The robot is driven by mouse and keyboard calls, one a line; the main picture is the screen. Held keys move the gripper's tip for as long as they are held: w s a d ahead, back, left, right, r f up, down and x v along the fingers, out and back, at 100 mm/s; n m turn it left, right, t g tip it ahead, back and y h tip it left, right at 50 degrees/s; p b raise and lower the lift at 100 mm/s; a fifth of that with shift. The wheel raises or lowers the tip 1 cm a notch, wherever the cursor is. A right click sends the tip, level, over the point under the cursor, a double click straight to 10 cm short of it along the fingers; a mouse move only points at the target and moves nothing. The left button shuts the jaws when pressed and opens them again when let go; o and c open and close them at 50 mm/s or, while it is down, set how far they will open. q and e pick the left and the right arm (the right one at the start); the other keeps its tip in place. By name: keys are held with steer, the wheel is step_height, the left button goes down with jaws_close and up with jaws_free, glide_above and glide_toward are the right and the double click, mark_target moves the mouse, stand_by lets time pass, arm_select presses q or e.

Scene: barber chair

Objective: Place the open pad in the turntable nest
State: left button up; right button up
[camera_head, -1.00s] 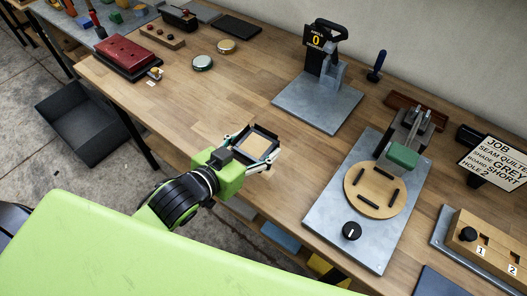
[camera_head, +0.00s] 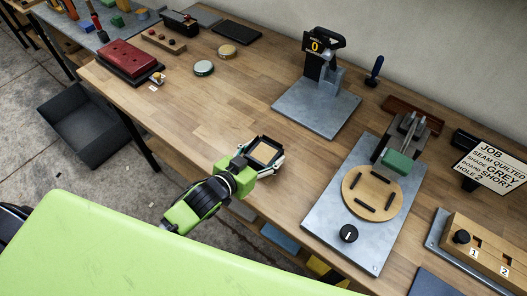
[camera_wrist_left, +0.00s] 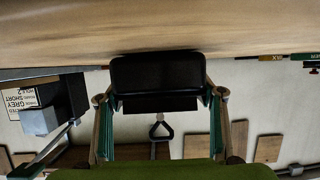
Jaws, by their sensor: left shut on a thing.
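The open pad (camera_head: 264,152), a dark-rimmed square with a tan inside, is in my left gripper (camera_head: 262,160) near the bench's front edge. In the left wrist view my left gripper (camera_wrist_left: 160,105) has a finger on each side of the black pad (camera_wrist_left: 157,75). The pad looks tilted and clear of the bench, though the exact gap is hard to judge. The turntable (camera_head: 372,180) is a round wooden disc with several black bars around its nest. It sits on a grey metal plate (camera_head: 335,215), to the right of the pad and apart from it. My right gripper is not in view.
A green block (camera_head: 397,163) on a metal fixture stands just behind the turntable. A black knob (camera_head: 348,233) is on the plate's front. A grey-based press (camera_head: 318,105) stands behind. The bench between pad and plate (camera_head: 305,165) is clear.

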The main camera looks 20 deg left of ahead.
arm_select(q)
steer(key=shift+f, duration=0.1)
steer(key=o, duration=1.4)
